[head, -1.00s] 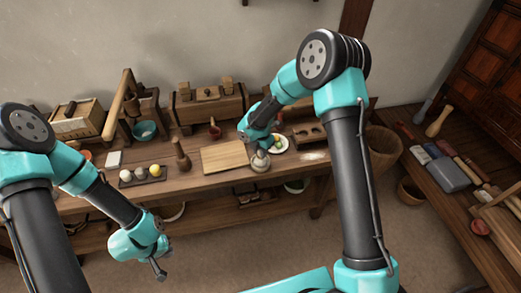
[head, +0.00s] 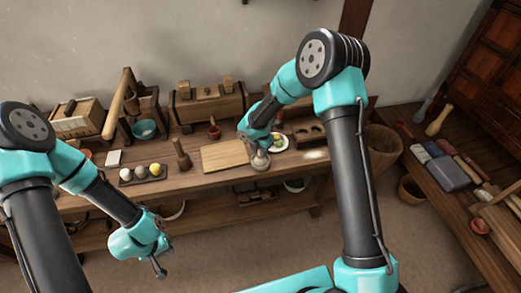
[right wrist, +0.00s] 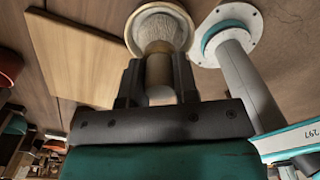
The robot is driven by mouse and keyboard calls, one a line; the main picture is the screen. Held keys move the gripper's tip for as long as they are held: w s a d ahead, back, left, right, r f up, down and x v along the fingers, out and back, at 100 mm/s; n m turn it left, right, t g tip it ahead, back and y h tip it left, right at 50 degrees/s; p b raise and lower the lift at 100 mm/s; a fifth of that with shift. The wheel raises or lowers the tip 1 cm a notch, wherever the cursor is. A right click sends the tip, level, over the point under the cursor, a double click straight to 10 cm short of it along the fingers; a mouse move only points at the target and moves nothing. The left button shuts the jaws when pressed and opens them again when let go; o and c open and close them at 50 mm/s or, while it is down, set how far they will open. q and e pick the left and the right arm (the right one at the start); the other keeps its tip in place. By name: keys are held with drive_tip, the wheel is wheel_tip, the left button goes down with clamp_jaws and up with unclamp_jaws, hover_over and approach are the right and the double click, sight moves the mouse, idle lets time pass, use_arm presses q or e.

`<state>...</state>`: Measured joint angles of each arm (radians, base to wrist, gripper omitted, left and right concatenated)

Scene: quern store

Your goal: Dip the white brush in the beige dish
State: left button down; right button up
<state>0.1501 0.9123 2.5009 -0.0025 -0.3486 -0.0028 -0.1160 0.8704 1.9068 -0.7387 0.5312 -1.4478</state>
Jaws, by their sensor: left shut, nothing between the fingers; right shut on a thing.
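The white brush (right wrist: 158,70) is upright in my right gripper (right wrist: 156,85), which is shut on its wooden handle. In the right wrist view its pale bristles spread inside the rim of the beige dish (right wrist: 187,20); how deep they sit is hard to tell. In the head view my right gripper (head: 257,145) is right above the beige dish (head: 261,165), which stands on the bench near the front edge. The brush is mostly hidden there by the gripper. My left gripper (head: 160,268) is shut and empty, low in front of the bench.
A wooden board (head: 222,156) lies left of the dish. A white plate (head: 281,147) with small items and a block with hollows (head: 308,135) are behind and right. A dark tray with several balls (head: 143,174) and a wooden pestle (head: 182,155) stand further left.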

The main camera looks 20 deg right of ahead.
drive_tip(key=shift+f, duration=0.4)
idle(1.4)
drive_tip(key=shift+r, duration=3.6)
drive_tip(key=m, duration=0.4)
drive_tip(key=f+m, duration=0.1)
drive_tip(key=m, duration=0.1)
drive_tip(key=shift+w+d, duration=0.2)
drive_tip(key=shift+d, duration=0.2)
drive_tip(key=m, duration=0.4)
drive_tip(key=d+m, duration=0.1)
drive_tip(key=m, duration=0.2)
drive_tip(key=shift+w+f, duration=0.2)
drive_tip(key=shift+f, duration=0.2)
drive_tip(key=m, duration=0.4)
drive_tip(key=d+f+m, duration=0.1)
drive_tip(key=m, duration=0.7)
drive_tip(key=shift+w+d+f+m, duration=0.2)
drive_tip(key=shift+w+f+m, duration=0.1)
drive_tip(key=shift+w+f, duration=0.05)
